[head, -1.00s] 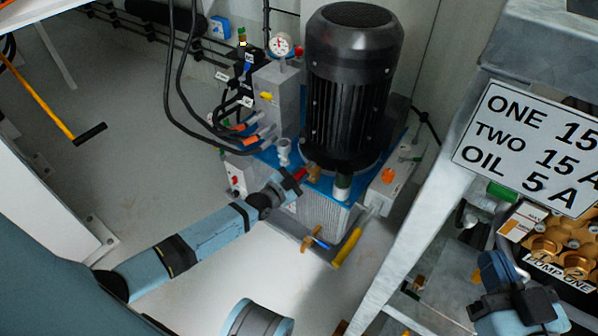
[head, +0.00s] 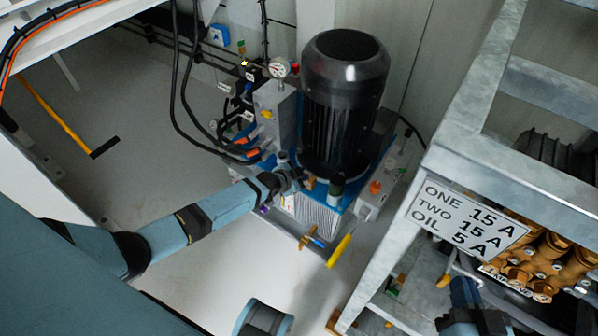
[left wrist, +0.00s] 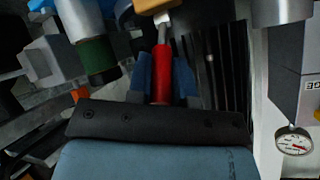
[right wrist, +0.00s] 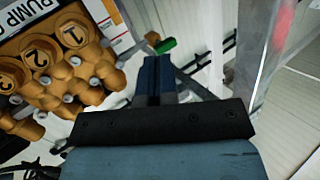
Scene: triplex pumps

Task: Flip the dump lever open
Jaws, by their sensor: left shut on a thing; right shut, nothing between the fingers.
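The dump lever, a red handle (left wrist: 161,75) on a metal stem, shows in the left wrist view, pointing toward my wrist. My left gripper (left wrist: 163,82) is shut on it, with one blue finger on each side. In the head view the left gripper (head: 291,181) is at the base of the black motor (head: 344,100), beside a brass fitting (head: 309,183), and hides the red handle. How far the lever is turned I cannot tell. My right gripper (right wrist: 159,78) is shut and empty; in the head view it is at the bottom right, below the sign.
Hoses, a gauge (head: 278,68) and a grey valve block (head: 277,112) stand left of the motor. A yellow handle (head: 339,251) sticks out in front. A steel frame with a sign (head: 468,222) and brass pumps (head: 545,262) is at right. Bare floor lies at left.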

